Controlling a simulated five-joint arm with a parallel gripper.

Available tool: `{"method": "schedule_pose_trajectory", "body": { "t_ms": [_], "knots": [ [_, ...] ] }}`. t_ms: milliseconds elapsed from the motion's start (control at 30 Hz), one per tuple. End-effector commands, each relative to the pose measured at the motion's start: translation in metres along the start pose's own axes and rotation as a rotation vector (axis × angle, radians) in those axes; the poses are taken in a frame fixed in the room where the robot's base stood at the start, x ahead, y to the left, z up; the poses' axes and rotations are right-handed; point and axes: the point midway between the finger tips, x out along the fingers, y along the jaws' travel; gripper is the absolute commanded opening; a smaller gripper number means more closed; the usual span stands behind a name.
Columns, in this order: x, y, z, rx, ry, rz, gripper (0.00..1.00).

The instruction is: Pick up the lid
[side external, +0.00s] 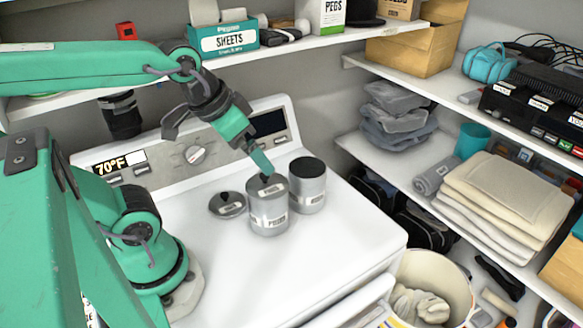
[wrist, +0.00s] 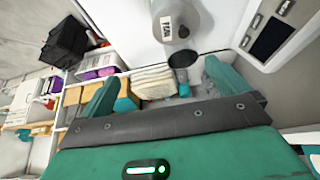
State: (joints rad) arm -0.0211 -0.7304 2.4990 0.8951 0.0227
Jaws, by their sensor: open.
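A round grey lid (side external: 227,205) with a dark knob and a small label lies flat on the white machine top in the side view. A silver labelled canister (side external: 268,212) stands just right of it, with a dark knob on top. A second silver canister (side external: 307,192) with a dark top stands behind to its right. My gripper (side external: 262,165) is open, its fingertip showing just above and behind the front canister; contact cannot be told. In the wrist view my gripper (wrist: 165,88) shows two spread teal fingers with nothing clasped. A labelled canister (wrist: 175,22) appears above them; the loose lid is not clear there.
The white machine (side external: 225,270) has free room in front of the canisters. Its raised control panel (side external: 190,155) stands behind. A shelf (side external: 420,185) with folded towels (side external: 507,200) is at the right. A bucket (side external: 440,275) stands at the front right.

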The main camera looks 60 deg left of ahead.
Motion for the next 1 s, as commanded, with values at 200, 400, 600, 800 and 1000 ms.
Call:
{"method": "schedule_pose_trajectory", "body": {
  "t_ms": [200, 400, 600, 800, 1000],
  "knots": [
    [0.021, -0.024, 0.001, 0.012, -0.072, -0.039, 1.00],
    [0.049, -0.061, 0.010, 0.035, -0.178, -0.069, 1.00],
    [0.077, -0.099, 0.028, 0.065, -0.286, -0.066, 1.00],
    [0.101, -0.126, 0.049, 0.111, -0.370, -0.033, 1.00],
    [0.123, -0.144, 0.068, 0.176, -0.432, 0.017, 1.00]
  ]
}}
